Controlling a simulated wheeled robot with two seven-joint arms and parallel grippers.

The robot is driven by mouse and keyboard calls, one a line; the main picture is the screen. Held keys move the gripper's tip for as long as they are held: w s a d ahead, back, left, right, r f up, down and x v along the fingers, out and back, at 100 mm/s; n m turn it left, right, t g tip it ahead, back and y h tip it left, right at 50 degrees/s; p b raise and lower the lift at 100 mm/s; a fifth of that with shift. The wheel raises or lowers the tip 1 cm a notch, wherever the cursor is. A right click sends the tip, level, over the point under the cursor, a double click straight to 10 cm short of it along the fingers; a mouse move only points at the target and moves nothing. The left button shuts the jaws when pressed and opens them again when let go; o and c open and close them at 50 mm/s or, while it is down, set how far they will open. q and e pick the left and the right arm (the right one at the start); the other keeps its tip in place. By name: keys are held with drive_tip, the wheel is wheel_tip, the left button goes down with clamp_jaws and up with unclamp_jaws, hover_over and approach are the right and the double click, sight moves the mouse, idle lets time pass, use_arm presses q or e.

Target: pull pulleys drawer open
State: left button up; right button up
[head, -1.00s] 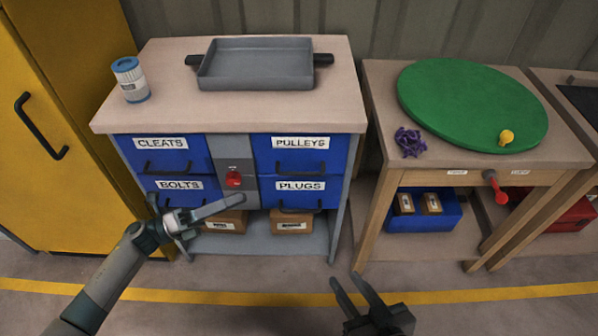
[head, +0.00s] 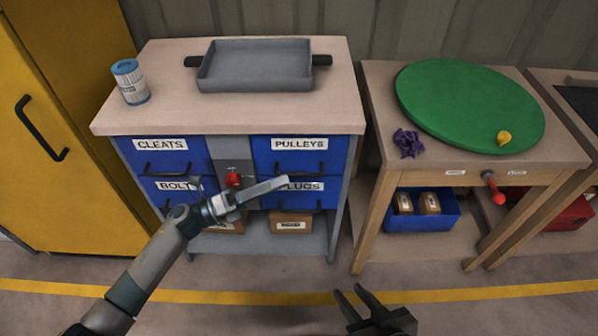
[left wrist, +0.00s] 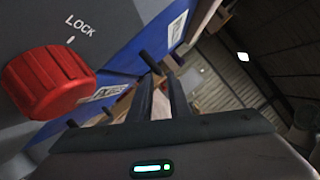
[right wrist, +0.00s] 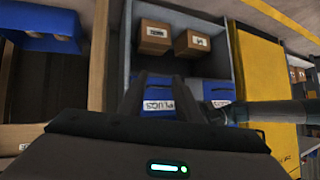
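The blue PULLEYS drawer (head: 290,152) is shut in the cabinet's upper right, with a dark bar handle (head: 300,172) below its label. My left gripper (head: 268,188) is in front of the cabinet's right drawers and partly covers the PLUGS label. In the left wrist view its two fingers (left wrist: 164,80) are apart and empty, and a dark handle (left wrist: 152,63) shows close beyond their tips. I cannot tell whether they touch. A red knob (head: 233,180) sits on the grey centre panel; LOCK shows beside it in the left wrist view. My right gripper (head: 358,297) is open and empty, low before the cabinet.
The PLUGS drawer (head: 280,203), CLEATS drawer (head: 165,160) and BOLTS drawer are shut. A wooden table (head: 450,170) stands to the right, a yellow cabinet (head: 60,110) to the left.

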sight(299, 175)
use_arm(q)
drive_tip(key=shift+x, duration=3.05)
drive_tip(key=shift+c, duration=0.7)
clamp_jaws()
